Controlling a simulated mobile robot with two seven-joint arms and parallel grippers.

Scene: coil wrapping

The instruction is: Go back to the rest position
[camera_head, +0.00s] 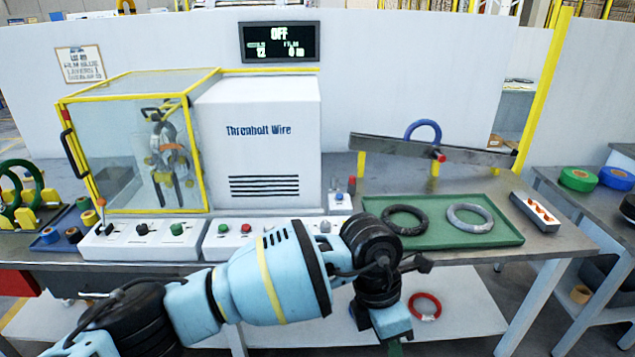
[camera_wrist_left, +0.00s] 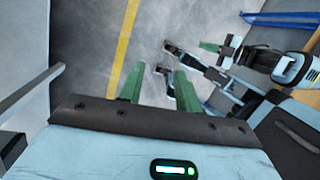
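My left arm crosses the front of the bench in the head view. Its wrist hangs down near the bench's front edge, and the gripper is mostly cut off by the lower picture edge. In the left wrist view my left gripper (camera_wrist_left: 158,72) has its two green fingers apart with nothing held between them, over the floor. My right gripper (camera_wrist_left: 224,62) appears in the left wrist view at the upper right, small, with green parts; its opening is unclear. My right arm does not show in the head view.
A wire machine (camera_head: 260,150) and a yellow-framed cabinet (camera_head: 130,190) stand on the bench. A green tray (camera_head: 510,236) holds a black coil (camera_head: 405,208) and a grey coil (camera_head: 484,217). A blue ring (camera_head: 423,123) hangs at the bar (camera_head: 390,147). A red coil (camera_head: 437,306) lies on the lower shelf.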

